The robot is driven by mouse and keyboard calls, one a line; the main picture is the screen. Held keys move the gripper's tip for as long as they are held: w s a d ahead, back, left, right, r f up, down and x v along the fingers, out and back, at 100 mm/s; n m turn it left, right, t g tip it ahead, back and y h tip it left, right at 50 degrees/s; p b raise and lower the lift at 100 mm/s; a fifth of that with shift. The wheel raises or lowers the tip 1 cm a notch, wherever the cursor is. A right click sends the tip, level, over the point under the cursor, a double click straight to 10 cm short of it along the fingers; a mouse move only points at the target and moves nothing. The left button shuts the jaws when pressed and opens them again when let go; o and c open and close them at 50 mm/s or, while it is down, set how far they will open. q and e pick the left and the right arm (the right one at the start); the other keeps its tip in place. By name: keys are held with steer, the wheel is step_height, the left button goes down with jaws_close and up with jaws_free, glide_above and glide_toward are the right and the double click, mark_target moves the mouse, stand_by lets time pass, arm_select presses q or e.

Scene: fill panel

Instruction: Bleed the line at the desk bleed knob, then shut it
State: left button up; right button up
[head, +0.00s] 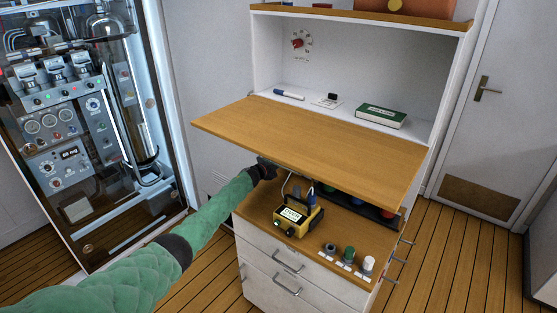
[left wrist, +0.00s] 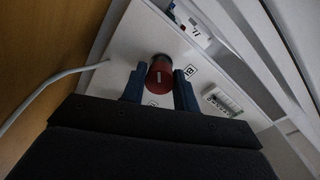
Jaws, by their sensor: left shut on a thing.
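A red knob (left wrist: 160,76) with a white mark shows in the left wrist view, on a pale panel (left wrist: 128,48). My left gripper's two blue fingers (left wrist: 159,88) are on either side of it, shut on it. In the head view my left arm comes in from the lower left. Its dark gripper (head: 264,170) is beneath the raised wooden flap (head: 320,138) of the desk, which hides the fingertips and the red knob. No label tells me which knob is the bleed knob. My right gripper is not in view.
On the lower desk top (head: 262,212) stands a yellow meter (head: 293,216); dark, green (head: 348,253) and white knobs are at the front. A glass-fronted cabinet (head: 130,110) stands left.

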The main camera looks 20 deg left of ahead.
arm_select(q)
steer(key=shift+f+n, duration=0.15)
steer(key=shift+n, duration=0.35)
steer(key=o, duration=0.9)
steer(key=shift+o, duration=0.4)
steer(key=shift+a, duration=0.1)
